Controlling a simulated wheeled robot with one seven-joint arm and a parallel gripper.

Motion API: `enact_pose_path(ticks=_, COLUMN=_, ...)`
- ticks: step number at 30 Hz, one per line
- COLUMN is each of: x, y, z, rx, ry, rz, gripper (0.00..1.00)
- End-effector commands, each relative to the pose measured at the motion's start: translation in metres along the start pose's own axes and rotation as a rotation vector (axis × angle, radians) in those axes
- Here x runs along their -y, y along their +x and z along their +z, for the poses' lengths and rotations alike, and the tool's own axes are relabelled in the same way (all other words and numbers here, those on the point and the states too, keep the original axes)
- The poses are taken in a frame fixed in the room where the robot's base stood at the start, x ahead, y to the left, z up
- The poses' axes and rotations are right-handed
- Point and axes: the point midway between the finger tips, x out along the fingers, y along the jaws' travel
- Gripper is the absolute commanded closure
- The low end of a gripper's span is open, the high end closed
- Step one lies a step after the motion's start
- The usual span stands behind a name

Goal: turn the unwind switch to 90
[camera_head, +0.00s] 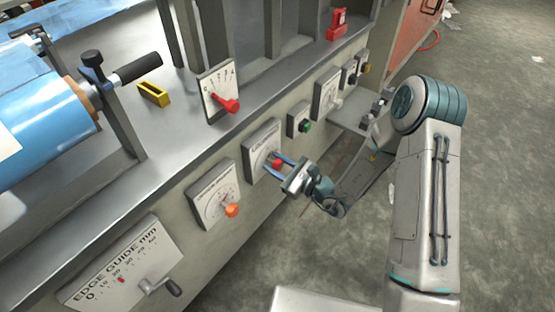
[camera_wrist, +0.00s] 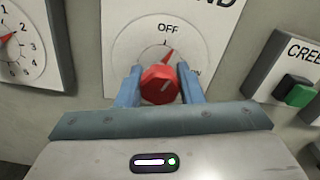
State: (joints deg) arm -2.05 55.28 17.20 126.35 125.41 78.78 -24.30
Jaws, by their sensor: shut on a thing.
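The unwind switch is a red knob (camera_wrist: 160,85) on a white plate (camera_wrist: 207,22) on the machine's front; the plate's lettering is partly cut off and ends in "ND". The knob also shows in the head view (camera_head: 277,163). Its red pointer tilts a little right of straight up, close to the word OFF; part of another word shows at the lower right. My gripper (camera_wrist: 159,88) has its two blue fingers at the knob's left and right sides, shut on it. It also shows in the head view (camera_head: 279,165), reaching in from the right.
An orange-knob dial (camera_head: 232,210) is left of the switch. A green-button box (camera_head: 301,120) is to the right. An upright scale with a red lever (camera_head: 230,105) stands above. The edge guide panel with a crank (camera_head: 125,265) is lower left. Open floor lies right.

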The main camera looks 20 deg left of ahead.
Motion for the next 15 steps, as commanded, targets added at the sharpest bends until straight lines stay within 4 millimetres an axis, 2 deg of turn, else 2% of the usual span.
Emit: enact_pose_path(ticks=15, x=-0.0004, y=-0.0014, z=0.0031, rx=-0.005, ry=0.499, rz=0.000, gripper=0.89)
